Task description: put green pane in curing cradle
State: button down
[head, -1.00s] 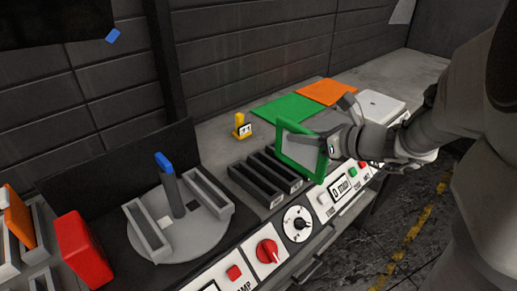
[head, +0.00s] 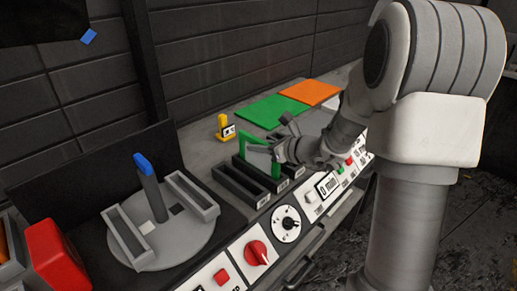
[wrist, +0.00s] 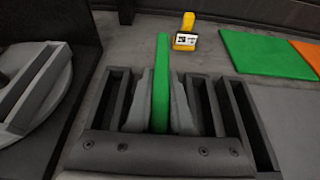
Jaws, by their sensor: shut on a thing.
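The green pane (head: 245,145) is upright, with a green border around a see-through middle. My gripper (head: 280,152) is shut on its upper right part. In the wrist view the pane (wrist: 161,75) appears edge-on between both fingers (wrist: 160,108). Its lower part is among the dark slotted troughs (head: 238,183); I cannot tell how deep it sits. Two grey slotted cradles, one on the left (head: 128,236) and one on the right (head: 192,195), stand on a round grey turntable (head: 175,240) and look empty. I cannot tell which holder is the curing cradle.
A post with a blue top (head: 150,185) rises from the turntable. A red block (head: 58,260) stands at its left. A yellow stand (head: 225,127), a flat green sheet (head: 270,111) and an orange sheet (head: 310,93) are behind the troughs. A control panel with a red knob (head: 257,253) runs along the front.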

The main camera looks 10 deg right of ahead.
jog(key=shift+f, duration=0.1)
jog(key=shift+f, duration=0.15)
jog(key=c, duration=0.8)
grip_release()
jog(key=p+v, duration=0.1)
jog(key=v, duration=1.1)
jog(key=shift+p, duration=0.3)
